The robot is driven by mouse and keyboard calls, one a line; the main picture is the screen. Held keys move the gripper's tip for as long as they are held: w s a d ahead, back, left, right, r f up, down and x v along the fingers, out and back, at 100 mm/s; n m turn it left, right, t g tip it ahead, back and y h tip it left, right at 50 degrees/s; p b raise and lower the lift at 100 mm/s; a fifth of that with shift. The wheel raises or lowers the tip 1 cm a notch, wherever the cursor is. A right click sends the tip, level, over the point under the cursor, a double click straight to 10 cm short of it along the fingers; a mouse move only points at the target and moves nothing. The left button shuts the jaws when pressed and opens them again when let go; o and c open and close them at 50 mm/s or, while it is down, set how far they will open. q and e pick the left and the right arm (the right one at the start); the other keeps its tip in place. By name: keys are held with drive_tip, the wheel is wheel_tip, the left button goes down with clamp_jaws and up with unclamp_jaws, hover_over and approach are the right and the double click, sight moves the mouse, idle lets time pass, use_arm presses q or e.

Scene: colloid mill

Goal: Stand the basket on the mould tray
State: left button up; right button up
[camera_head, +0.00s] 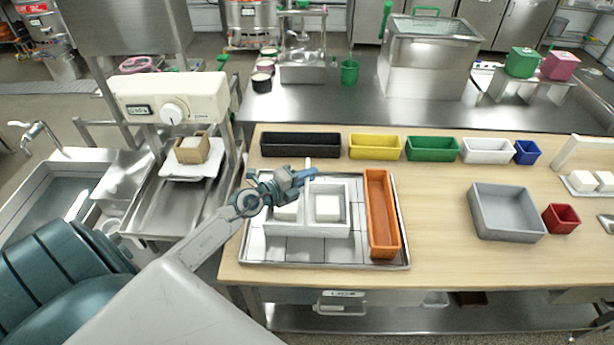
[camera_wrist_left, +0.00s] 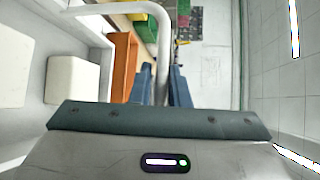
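The white basket (camera_head: 326,235) has two compartments, each with a pale white block, and a white upright handle. It is over the shallow metal tray (camera_head: 262,253), which appears to be the mould tray; I cannot tell whether it rests on it or hangs just above. My left gripper (camera_head: 303,177) is at the handle. In the left wrist view its blue fingers (camera_wrist_left: 163,86) lie close on both sides of the white handle (camera_wrist_left: 164,45) and look shut on it. The basket's blocks (camera_wrist_left: 73,80) show at left. My right gripper is not in view.
An orange bin (camera_head: 381,215) lies on the tray's right side. Black (camera_head: 300,145), yellow (camera_head: 375,147), green (camera_head: 432,149), white and blue bins line the table's back. A grey bin (camera_head: 505,212) and red bin (camera_head: 561,218) stand right. The wooden table between tray and grey bin is clear.

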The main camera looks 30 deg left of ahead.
use_arm(q)
drive_tip(key=shift+o, duration=1.3)
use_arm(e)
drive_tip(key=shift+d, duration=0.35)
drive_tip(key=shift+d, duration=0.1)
use_arm(q)
drive_tip(key=shift+r, duration=0.2)
drive_tip(key=shift+s+a, duration=0.1)
drive_tip(key=shift+s, duration=0.25)
drive_tip(key=b+v, duration=0.2)
drive_tip(key=v, duration=0.9)
drive_tip(key=shift+s, duration=0.2)
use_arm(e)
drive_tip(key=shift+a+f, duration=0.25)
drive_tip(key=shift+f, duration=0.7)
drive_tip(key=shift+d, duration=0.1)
